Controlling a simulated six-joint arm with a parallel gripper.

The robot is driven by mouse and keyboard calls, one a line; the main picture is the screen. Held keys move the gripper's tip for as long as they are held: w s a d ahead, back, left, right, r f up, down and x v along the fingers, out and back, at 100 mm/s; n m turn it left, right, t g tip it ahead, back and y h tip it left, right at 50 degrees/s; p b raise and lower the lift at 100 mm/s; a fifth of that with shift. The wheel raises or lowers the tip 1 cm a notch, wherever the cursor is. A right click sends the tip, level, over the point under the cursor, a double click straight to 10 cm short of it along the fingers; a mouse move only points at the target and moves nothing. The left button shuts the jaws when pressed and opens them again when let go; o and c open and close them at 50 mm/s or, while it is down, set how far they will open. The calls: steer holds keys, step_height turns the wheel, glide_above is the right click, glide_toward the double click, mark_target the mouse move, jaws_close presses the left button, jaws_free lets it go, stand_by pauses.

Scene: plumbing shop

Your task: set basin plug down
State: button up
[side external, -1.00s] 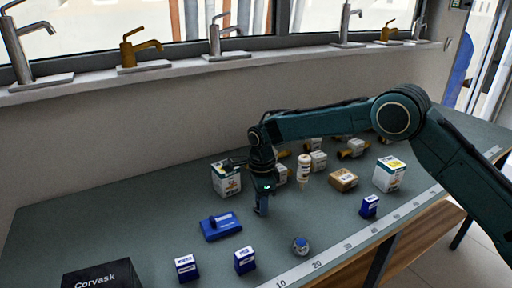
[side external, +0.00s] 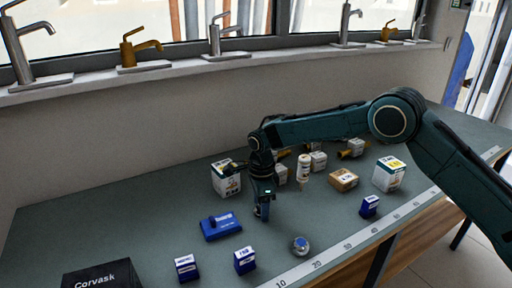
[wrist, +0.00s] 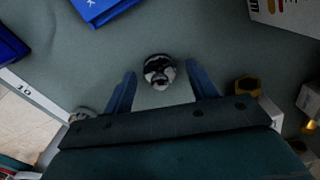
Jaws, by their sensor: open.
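The basin plug (wrist: 159,71) looks like a small round piece, black with a pale, shiny patch. In the wrist view it sits between the two finger tips, with a gap on each side. My gripper (wrist: 162,82) is open around it and does not grip it. In the side view my gripper (side external: 262,212) points straight down, low over the bench (side external: 130,220), just right of a flat blue box. There the fingers hide the plug, and I cannot tell whether it touches the bench.
The flat blue box (side external: 221,226) is close on the left. A round metal fitting (side external: 300,246) lies front right. Small blue boxes (side external: 187,268) stand along the front. A white carton (side external: 226,180), a white bottle (side external: 303,168) and a brown box (side external: 343,180) stand behind.

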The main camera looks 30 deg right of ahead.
steer(key=shift+r, duration=0.15)
step_height(320, 180, up, 12)
stand_by(0.6)
stand_by(0.5)
